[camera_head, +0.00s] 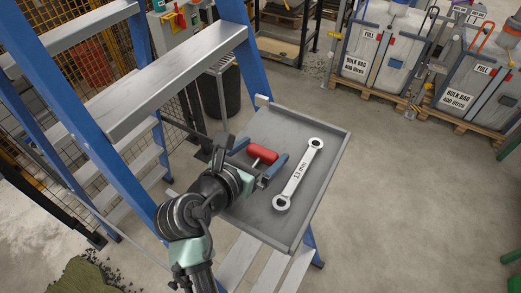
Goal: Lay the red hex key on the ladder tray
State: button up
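The red hex key (262,153) has a thick red handle and a short visible piece of pale metal shaft pointing back toward my gripper. It shows over the grey ladder tray (318,193); I cannot tell whether it rests on the tray or is slightly above it. My gripper (262,160) reaches over the tray from the lower left. Its two blue-grey fingers are spread wide, one on each side of the hex key, close to the handle's ends. The gripper body hides the rest of the shaft.
A 13 mm spanner (298,175) lies on the tray to the right of my gripper. The tray has a raised rim. The blue ladder (75,105) with grey steps stands at left. Bulk bags (383,50) on pallets stand at back right. The floor right of the tray is clear.

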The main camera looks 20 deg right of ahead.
jog(key=shift+r, duration=0.15)
jog(key=b+v, duration=0.2)
jog(key=v, duration=1)
jog(key=w+a+r+m+t+y, duration=0.1)
jog(key=w+r+m+t+y, duration=0.2)
jog(key=r+m, duration=0.5)
jog(key=w+a+r+m+t+y, duration=0.1)
jog(key=w+r+m+t, duration=0.4)
jog(key=r, duration=0.5)
jog(key=s+r+m+t+y, duration=0.2)
jog(key=s+r+m+t, duration=0.3)
jog(key=r, duration=0.6)
jog(key=s+r+m+t+y, duration=0.3)
jog(key=s+r+m+t, duration=0.2)
jog(key=s+r+m, duration=0.2)
notch_tip(320, 180, up, 5)
jog(key=shift+a+f+m, duration=0.2)
jog(key=shift+m, duration=0.8)
